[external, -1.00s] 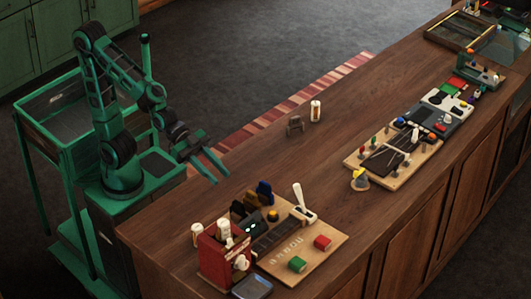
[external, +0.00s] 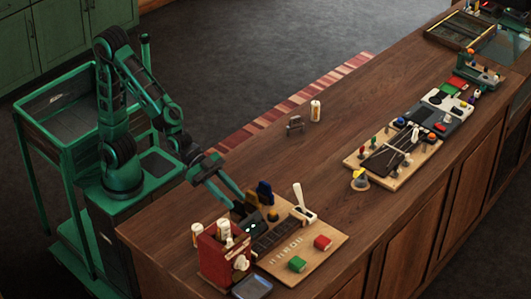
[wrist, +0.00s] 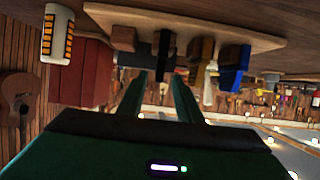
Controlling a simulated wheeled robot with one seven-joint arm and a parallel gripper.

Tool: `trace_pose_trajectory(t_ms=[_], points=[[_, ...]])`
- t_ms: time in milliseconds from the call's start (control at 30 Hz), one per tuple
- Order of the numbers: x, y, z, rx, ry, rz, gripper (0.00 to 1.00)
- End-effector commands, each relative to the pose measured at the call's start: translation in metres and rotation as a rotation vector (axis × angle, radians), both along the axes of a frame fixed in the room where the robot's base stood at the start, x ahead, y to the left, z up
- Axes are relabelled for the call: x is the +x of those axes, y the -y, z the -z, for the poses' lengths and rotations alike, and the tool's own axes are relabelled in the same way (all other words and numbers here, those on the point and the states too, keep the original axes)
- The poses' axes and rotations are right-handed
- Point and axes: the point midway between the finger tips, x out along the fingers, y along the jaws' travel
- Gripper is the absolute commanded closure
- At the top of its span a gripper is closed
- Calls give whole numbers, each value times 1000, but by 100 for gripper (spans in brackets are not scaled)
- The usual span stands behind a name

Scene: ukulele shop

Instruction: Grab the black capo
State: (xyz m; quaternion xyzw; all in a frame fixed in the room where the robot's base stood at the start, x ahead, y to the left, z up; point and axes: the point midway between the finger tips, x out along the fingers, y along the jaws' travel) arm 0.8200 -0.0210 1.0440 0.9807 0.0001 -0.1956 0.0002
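The black capo (wrist: 165,52) stands at the edge of a wooden board, between a dark brown capo (wrist: 123,38) and a tan-brown one (wrist: 201,62). In the wrist view, which looks upside down, it lies ahead of and roughly between my fingertips. My gripper (wrist: 160,77) is open with nothing between its fingers. In the external view my gripper (external: 237,200) points down toward the board's back edge, close to the capos. The black capo is partly hidden there and hard to separate from the dark pieces. I cannot tell whether a finger touches it.
A blue capo (external: 265,190) stands close by. A red box (external: 221,258) with white cylinders stands at the board's left end. The wooden board (external: 325,262) also holds red and green blocks and a white lever.

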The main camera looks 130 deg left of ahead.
Motion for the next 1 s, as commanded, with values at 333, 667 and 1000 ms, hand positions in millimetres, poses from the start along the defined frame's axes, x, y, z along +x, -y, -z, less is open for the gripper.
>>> trace_pose_trajectory(t_ms=[333,667,1000], points=[[29,2,12,0,0,0,68],[29,2,12,0,0,0,94],[29,2,11,0,1,0,100]])
